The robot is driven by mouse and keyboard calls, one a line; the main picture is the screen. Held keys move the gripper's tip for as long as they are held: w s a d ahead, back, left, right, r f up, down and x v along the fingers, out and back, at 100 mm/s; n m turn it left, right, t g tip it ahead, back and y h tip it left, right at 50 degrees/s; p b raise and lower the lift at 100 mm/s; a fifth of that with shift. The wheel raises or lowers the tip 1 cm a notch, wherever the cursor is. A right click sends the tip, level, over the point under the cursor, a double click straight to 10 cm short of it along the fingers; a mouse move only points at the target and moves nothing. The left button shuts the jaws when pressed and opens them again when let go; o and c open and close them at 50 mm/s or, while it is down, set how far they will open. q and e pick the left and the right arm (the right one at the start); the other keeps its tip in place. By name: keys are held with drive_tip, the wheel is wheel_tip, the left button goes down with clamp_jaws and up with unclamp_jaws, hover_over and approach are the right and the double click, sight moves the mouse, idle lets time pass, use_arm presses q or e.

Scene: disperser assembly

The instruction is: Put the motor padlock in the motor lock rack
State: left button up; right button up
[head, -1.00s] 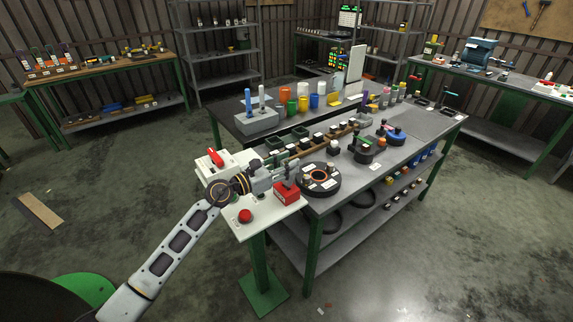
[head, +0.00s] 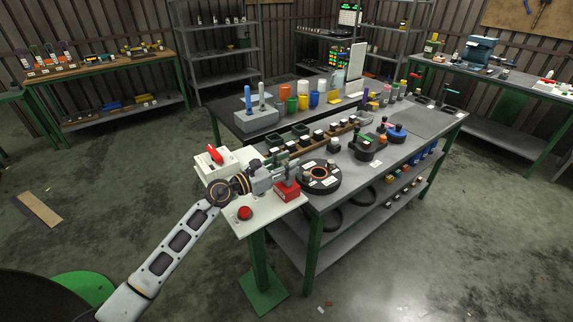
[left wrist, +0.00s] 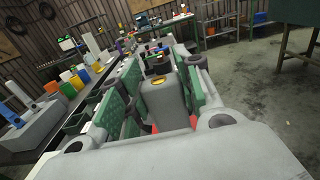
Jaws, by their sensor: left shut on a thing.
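My left gripper (head: 287,174) is at the white panel's right corner, just over a small red box (head: 287,191) that looks like the motor lock rack. In the left wrist view its green-padded fingers (left wrist: 160,100) are shut on a grey block with a yellow ring on its top face, which looks like the motor padlock (left wrist: 170,105). Bits of red show below the block between the fingers. In the head view the fingers mostly hide the block. I cannot tell whether it touches the rack. My right gripper is not in view.
The white panel (head: 245,222) carries a red button (head: 245,213) and a red switch (head: 215,154). The floor in front is open.

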use_arm(q)
drive_tip(key=shift+f, duration=0.25)
idle(0.3)
drive_tip(key=o, duration=1.2)
drive_tip(key=shift+a, duration=0.1)
drive_tip(key=v, duration=1.2)
idle(0.6)
